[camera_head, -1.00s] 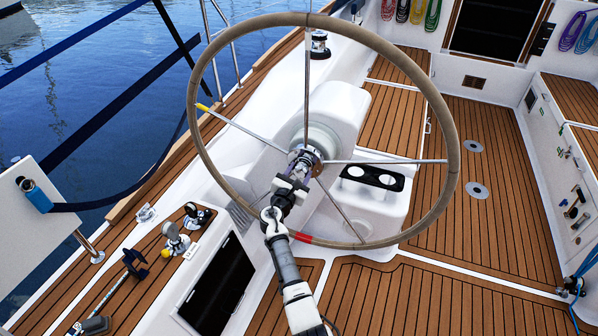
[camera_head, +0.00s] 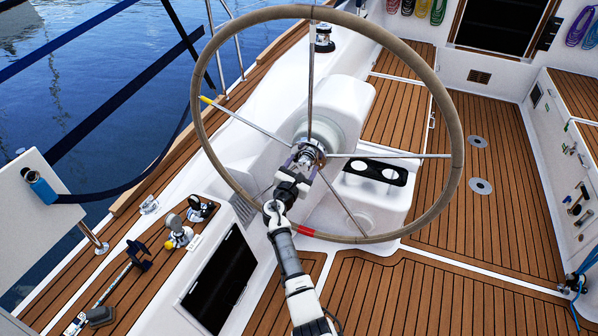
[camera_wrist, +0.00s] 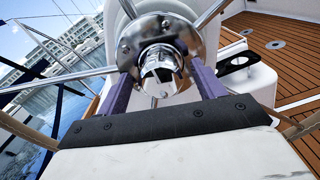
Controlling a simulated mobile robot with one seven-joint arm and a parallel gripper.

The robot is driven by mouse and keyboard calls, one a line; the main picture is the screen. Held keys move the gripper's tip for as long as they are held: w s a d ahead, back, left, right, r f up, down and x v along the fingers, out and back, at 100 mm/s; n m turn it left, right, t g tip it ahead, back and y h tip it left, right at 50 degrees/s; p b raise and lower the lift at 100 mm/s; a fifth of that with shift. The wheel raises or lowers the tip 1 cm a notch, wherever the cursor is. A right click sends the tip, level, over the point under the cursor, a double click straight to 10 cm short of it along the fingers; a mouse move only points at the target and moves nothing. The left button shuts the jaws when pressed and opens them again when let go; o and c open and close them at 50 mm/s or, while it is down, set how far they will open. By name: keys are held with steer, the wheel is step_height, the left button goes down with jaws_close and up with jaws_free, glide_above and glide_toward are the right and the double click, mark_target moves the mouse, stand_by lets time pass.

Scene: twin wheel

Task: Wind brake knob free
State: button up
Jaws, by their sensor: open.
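The brake knob (camera_wrist: 160,63) is a shiny metal piece at the centre of the wheel hub (camera_wrist: 133,40). In the head view the knob and hub (camera_head: 311,150) sit in the middle of the big steering wheel (camera_head: 456,150), partly behind my gripper. My gripper (camera_head: 300,160) is open in front of the hub. In the wrist view its two purple fingers (camera_wrist: 162,88) stand on either side of the knob, with gaps visible between fingers and knob. Whether the fingertips touch the hub plate cannot be told.
Thin metal spokes (camera_head: 375,156) radiate from the hub around my gripper. The white pedestal (camera_head: 345,105) stands behind the wheel. A white box with a black cup holder (camera_head: 375,172) is to the right. A side console with winch handles (camera_head: 180,233) is at left.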

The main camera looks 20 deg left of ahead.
steer(key=s+b, duration=0.2)
steer(key=s, duration=1.1)
steer(key=shift+s+a, duration=0.25)
steer(key=shift+s, duration=0.15)
